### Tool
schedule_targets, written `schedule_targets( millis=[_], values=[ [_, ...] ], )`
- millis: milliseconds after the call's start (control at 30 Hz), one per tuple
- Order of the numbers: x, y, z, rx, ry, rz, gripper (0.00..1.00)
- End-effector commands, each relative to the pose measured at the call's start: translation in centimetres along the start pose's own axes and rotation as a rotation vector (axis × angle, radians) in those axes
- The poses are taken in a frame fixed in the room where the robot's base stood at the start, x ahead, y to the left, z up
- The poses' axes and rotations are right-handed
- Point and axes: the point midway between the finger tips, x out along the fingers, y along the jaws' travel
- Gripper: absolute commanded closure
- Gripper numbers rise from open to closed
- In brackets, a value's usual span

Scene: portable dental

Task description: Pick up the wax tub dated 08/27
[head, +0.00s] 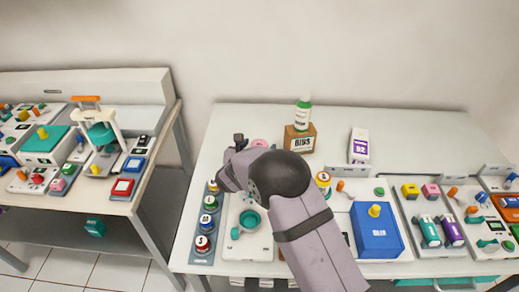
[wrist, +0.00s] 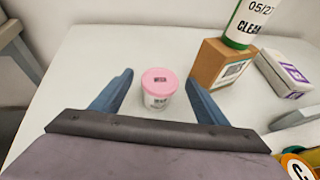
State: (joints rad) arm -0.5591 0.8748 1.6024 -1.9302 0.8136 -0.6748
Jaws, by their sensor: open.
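A small white tub with a pink lid (wrist: 159,80) stands upright on the white table in the wrist view. Its printing is too small to read as a date. In the head view its pink lid (head: 260,143) shows just beyond my arm, which hides most of the tub. My gripper (wrist: 159,77) is open, with one blue-grey finger on each side of the tub and a visible gap to each. In the head view the gripper (head: 238,147) is partly hidden by my own wrist.
A green-capped bottle (head: 303,113) stands on a brown box (head: 300,140) behind and right of the tub. A white and purple carton (head: 359,146) stands further right. Numbered round containers (head: 206,222) line the table's left front. The table left of the tub is clear.

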Motion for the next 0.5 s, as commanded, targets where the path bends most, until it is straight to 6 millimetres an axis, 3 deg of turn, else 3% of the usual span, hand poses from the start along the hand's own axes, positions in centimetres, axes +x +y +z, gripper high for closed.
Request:
schedule_targets(
  millis=[33,233,500],
  values=[
    [-0.02,0.01,0.00,0.000,0.000,0.000,0.32],
    [-0.04,0.01,0.02,0.000,0.000,0.000,0.78],
    [-0.08,0.03,0.14,0.001,-0.002,0.000,0.78]
  ],
)
